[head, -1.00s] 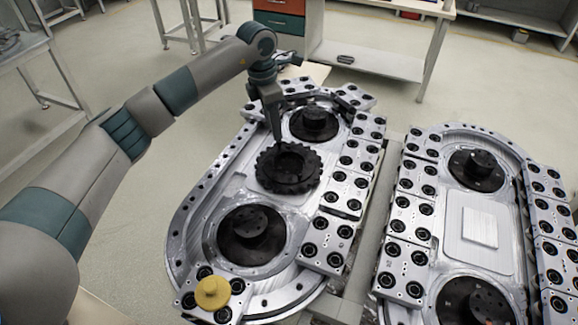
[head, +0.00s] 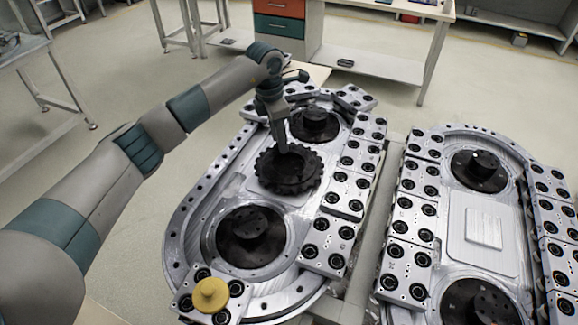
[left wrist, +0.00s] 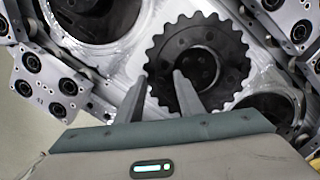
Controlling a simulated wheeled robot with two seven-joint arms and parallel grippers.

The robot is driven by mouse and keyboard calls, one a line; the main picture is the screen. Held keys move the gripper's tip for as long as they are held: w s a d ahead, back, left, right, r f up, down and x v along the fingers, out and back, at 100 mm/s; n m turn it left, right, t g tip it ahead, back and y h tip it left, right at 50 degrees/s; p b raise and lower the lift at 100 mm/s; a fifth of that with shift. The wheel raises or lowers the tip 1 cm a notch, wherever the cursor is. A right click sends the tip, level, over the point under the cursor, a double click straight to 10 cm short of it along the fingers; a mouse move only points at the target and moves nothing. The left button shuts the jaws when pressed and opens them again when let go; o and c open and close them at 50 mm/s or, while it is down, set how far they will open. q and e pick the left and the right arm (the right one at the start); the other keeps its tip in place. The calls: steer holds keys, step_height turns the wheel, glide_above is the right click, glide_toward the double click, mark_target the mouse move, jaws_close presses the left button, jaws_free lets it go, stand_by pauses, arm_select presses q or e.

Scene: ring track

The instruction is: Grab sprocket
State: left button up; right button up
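The sprocket (head: 303,178) is a black toothed ring lying flat on the middle of the left silver ring track, between two dark round hubs. In the left wrist view the sprocket (left wrist: 228,70) shows its teeth and open centre. My left gripper (head: 285,151) is over the sprocket's far part, pointing down. In the left wrist view the fingers of my left gripper (left wrist: 161,78) are apart, one at the outer toothed edge and one over the centre hole. Whether they touch the sprocket I cannot tell. My right gripper is not in view.
The left ring track (head: 185,215) has a far hub (head: 314,122), a near hub (head: 250,236) and bolted link plates (head: 325,240) along its edge. A yellow round knob (head: 210,295) sits at its near end. A second track (head: 455,225) stands at right.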

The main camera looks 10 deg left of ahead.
arm_select(q)
jaws_close()
steer(key=shift+w+r, duration=0.1)
steer(key=shift+r, duration=0.05)
stand_by(1.4)
